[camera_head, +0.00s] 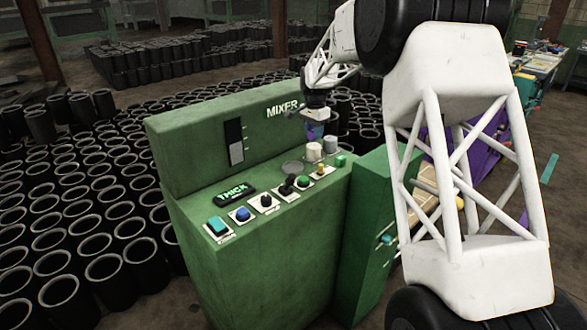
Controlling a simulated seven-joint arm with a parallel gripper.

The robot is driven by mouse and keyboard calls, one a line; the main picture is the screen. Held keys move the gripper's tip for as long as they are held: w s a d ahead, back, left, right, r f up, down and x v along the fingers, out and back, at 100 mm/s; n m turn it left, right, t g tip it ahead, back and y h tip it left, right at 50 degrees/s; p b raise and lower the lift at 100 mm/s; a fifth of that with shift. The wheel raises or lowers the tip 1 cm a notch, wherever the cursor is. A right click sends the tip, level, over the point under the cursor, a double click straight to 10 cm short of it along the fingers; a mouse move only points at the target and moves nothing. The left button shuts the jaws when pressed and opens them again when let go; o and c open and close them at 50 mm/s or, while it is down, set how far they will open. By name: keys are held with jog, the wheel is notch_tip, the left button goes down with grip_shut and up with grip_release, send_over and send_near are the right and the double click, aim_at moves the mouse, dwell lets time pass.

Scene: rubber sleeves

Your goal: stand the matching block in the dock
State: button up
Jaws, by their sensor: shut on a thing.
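My gripper (316,122) is small in the picture, above the right end of the green mixer console. It is shut on a small bluish-purple block (316,132), whose shape is partly hidden by the fingers. Two pale, roughly cylindrical blocks stand beneath and beside it: a cream one (313,152) and a greyish one (330,146). A flat dark grey round plate (292,168) lies on the console, left of these blocks. I cannot tell whether it is the dock. A display on the console reads "THICK" (235,193).
The green console (215,140) carries a row of controls: a teal button (217,225), a blue button (242,213), black knobs and a joystick (286,187). A small green cube (341,160) sits at its right edge. Several black rubber sleeves crowd the floor behind and left.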

send_over(293, 168)
jog(key=shift+a+r, duration=0.1)
dwell(0.4)
jog(key=shift+w+f, duration=0.1)
jog(key=shift+f, duration=2.4)
jog(key=shift+f, duration=0.1)
jog(key=shift+f, duration=2.4)
jog(key=shift+f, duration=0.1)
jog(key=o, duration=0.9)
